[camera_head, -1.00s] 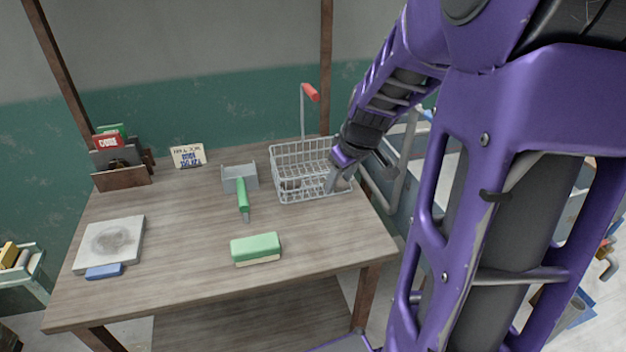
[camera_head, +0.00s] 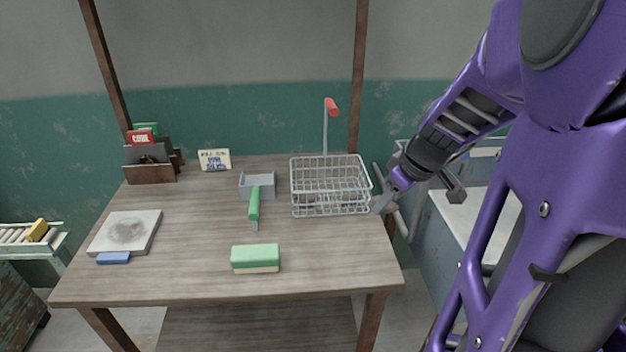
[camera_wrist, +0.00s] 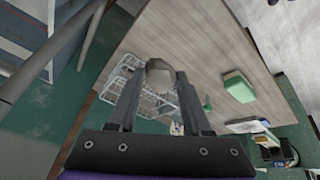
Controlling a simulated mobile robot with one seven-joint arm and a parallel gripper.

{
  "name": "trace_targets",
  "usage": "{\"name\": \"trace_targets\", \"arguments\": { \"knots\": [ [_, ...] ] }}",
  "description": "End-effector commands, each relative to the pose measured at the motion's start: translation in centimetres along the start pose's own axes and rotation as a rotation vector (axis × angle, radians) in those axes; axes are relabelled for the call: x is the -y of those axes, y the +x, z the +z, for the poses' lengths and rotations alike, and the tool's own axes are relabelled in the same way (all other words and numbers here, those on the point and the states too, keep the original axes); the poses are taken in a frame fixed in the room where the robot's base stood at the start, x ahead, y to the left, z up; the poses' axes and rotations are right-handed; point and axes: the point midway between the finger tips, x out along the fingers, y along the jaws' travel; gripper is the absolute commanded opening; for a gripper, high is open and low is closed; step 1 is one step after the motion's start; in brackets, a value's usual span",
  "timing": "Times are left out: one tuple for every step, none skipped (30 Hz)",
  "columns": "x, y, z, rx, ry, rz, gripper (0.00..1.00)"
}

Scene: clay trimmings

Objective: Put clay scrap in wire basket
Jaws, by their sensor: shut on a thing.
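My gripper (camera_head: 381,203) is just right of the wire basket (camera_head: 330,160), beyond the table's right edge in the head view. In the wrist view, my gripper (camera_wrist: 158,82) is shut on a rounded grey-beige clay scrap (camera_wrist: 158,66) at its fingertips. The scrap is hard to make out in the head view. The wire basket shows behind and left of the fingers in the wrist view (camera_wrist: 113,88). The basket stands upright at the table's back right. Something greyish shows low inside it, too small to identify.
A red-handled upright (camera_head: 332,107) rises behind the basket. A grey box (camera_head: 258,186), a green-handled tool (camera_head: 254,205), a green sponge (camera_head: 255,255) and a pale slab (camera_head: 127,231) lie on the table (camera_head: 200,275). A blue-grey cabinet (camera_head: 440,225) stands right of the table.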

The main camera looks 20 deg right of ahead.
Motion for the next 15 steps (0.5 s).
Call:
{"name": "trace_targets", "arguments": {
  "knots": [
    [-0.1, 0.5, -0.1, -0.023, 0.003, 0.004, 0.0],
    [-0.1, 0.8, -0.3, -0.04, 0.004, 0.009, 0.0],
    [-0.3, 1.2, -0.5, -0.065, 0.006, 0.019, 0.0],
    [-0.3, 1.5, -0.8, -0.084, 0.006, 0.024, 0.0],
    [-0.4, 1.7, -1.0, -0.103, 0.006, 0.028, 0.0],
    [-0.4, 2.0, -1.3, -0.124, 0.005, 0.033, 0.0],
    [-0.5, 2.2, -1.5, -0.139, 0.005, 0.039, 0.0],
    [-0.6, 2.3, -1.7, -0.152, 0.004, 0.043, 0.0],
    [-0.7, 2.5, -1.8, -0.168, 0.005, 0.05, 0.0],
    [-0.7, 2.8, -2.0, -0.181, 0.005, 0.052, 0.0],
    [-0.7, 2.9, -2.1, -0.193, 0.005, 0.054, 0.0],
    [-0.8, 3.1, -2.4, -0.208, 0.004, 0.059, 0.0],
    [-0.8, 3.3, -2.5, -0.218, 0.003, 0.061, 0.0],
    [-0.8, 3.4, -2.6, -0.228, 0.005, 0.063, 0.0],
    [-0.9, 3.5, -2.8, -0.241, 0.005, 0.068, 0.0]
  ]
}}
